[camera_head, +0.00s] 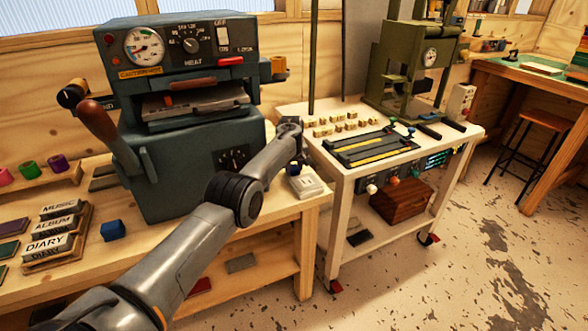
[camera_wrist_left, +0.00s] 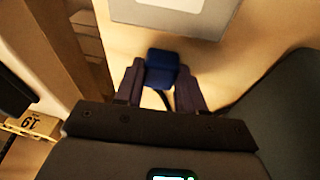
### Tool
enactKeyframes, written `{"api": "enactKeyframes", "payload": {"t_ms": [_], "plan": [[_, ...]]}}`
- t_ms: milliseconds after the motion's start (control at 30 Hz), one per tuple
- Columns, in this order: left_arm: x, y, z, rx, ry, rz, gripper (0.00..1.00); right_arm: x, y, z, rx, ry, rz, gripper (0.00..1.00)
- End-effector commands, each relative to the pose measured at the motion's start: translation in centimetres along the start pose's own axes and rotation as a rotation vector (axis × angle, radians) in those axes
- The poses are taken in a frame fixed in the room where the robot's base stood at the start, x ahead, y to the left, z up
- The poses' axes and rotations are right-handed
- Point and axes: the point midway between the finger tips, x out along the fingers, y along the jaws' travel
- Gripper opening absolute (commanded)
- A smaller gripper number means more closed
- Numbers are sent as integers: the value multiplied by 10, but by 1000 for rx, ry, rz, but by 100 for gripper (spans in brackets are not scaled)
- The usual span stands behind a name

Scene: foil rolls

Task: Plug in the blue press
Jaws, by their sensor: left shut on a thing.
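The blue press (camera_head: 190,165) is a large blue-grey machine with a dial and a heat knob, standing on the wooden bench. My left gripper (camera_head: 294,166) is low beside its right side, largely hidden by my arm. In the left wrist view, my left gripper (camera_wrist_left: 161,82) is shut on a blue plug (camera_wrist_left: 162,66), with a dark cord showing below it. A pale grey box (camera_wrist_left: 175,14) lies just beyond the plug; a pale box (camera_head: 306,186) also shows on the bench in the head view. Whether plug and box touch is unclear. My right gripper is not in view.
A white cart (camera_head: 322,158) with small brass blocks stands right of the bench, with a green press (camera_head: 405,75) at its back. A blue block (camera_head: 113,230) and labelled stamps (camera_head: 50,235) lie on the bench at left. Open floor lies at right.

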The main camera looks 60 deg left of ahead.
Motion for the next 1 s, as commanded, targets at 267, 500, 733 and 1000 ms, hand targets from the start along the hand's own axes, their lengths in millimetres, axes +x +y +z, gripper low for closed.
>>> {"api": "enactKeyframes", "payload": {"t_ms": [267,500,733,1000], "plan": [[-34,6,-9,1,2,1,1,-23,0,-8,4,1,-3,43],[-68,37,12,4,1,1,1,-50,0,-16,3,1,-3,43],[-95,68,38,3,1,1,1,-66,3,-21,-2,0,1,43],[-112,89,56,1,0,-1,1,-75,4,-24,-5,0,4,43]]}}
